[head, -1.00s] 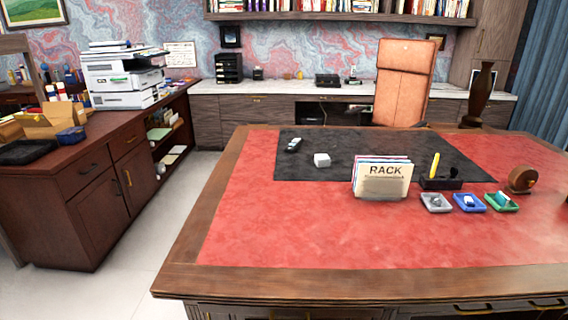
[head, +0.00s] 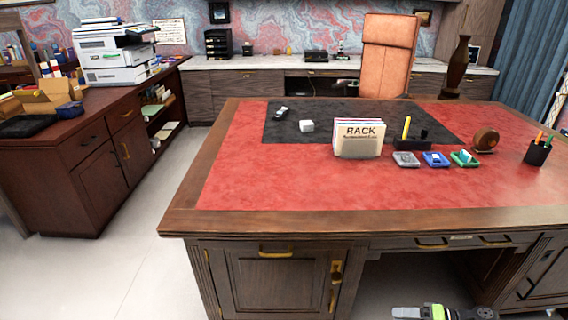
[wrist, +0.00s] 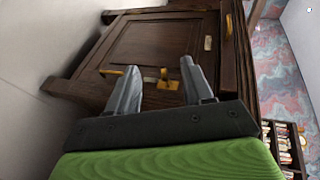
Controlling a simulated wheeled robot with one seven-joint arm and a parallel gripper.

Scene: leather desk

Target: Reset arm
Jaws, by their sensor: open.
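My gripper (wrist: 157,88) is open and empty in the wrist view, its two grey fingers apart with a dark wooden desk cabinet door (wrist: 150,45) beyond them. In the head view, part of my arm (head: 440,312) with a green band shows at the bottom edge, low in front of the desk (head: 330,225). The fingertips are not visible in the head view.
A side cabinet (head: 100,170) stands at left. Pale floor (head: 150,270) lies clear between them.

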